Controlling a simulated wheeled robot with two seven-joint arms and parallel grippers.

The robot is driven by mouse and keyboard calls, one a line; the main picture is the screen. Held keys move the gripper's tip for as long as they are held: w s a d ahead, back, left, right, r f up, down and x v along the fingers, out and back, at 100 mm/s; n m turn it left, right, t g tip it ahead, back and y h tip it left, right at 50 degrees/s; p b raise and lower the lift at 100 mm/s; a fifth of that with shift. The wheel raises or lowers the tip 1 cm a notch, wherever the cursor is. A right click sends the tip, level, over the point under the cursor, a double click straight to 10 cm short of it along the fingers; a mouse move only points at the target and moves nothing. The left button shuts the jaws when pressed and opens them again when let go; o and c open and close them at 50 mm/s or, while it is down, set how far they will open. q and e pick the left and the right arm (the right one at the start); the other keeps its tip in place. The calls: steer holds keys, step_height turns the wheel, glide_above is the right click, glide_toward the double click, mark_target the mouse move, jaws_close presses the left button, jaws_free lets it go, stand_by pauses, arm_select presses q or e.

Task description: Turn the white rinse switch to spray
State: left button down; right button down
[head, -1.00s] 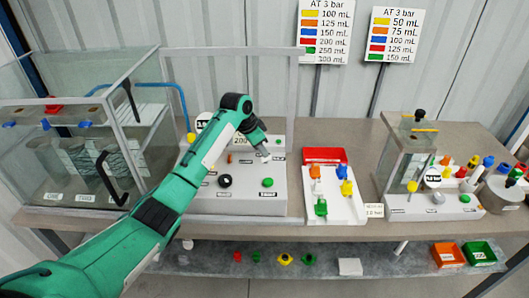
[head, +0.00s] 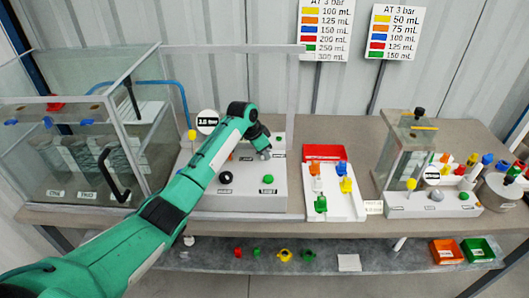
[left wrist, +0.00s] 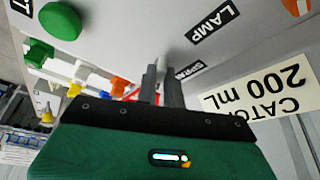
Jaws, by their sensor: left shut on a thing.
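The white rinse switch (left wrist: 162,65) is a small white lever on the sloped grey-white panel (head: 235,204). In the left wrist view it shows between the two grey fingers of my left gripper (left wrist: 161,86), which are shut on it. A label beside it (left wrist: 189,72) is partly hidden by a finger and hard to read in full. In the head view my left gripper (head: 266,155) is down at the panel's right part, and the switch is mostly hidden there. My right gripper is in neither view.
A green button (head: 268,179) and a black knob (head: 225,177) sit on the same panel. A glass cabinet (head: 75,130) stands at left. A tray with coloured fittings (head: 345,210) and a second, smaller station (head: 405,211) stand to the right.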

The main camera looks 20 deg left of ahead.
arm_select(q)
steer(key=shift+d+r+n+p, duration=0.1)
steer(key=shift+r+n+p, duration=0.1)
steer(key=shift+n+p, duration=0.6)
steer(key=n+y+p, duration=0.1)
steer(key=n+p, duration=0.1)
steer(key=p, duration=0.1)
steer(key=n+t+y+p, duration=0.1)
steer(key=n+p, duration=0.2)
steer(key=p, duration=0.1)
steer(key=shift+s+d+n, duration=0.1)
steer(key=shift+d+n, duration=0.05)
steer(key=shift+n, duration=0.15)
steer(key=shift+d+n+y+p, duration=0.1)
steer(key=shift+n+y+p, duration=0.5)
steer(key=shift+n+p, duration=0.45)
steer(key=shift+f+n+y+p, duration=0.1)
steer(key=shift+n+y+p, duration=0.35)
steer(key=shift+n, duration=0.9)
steer(key=c, duration=1.5)
jaws_free()
steer(key=shift+f, duration=0.1)
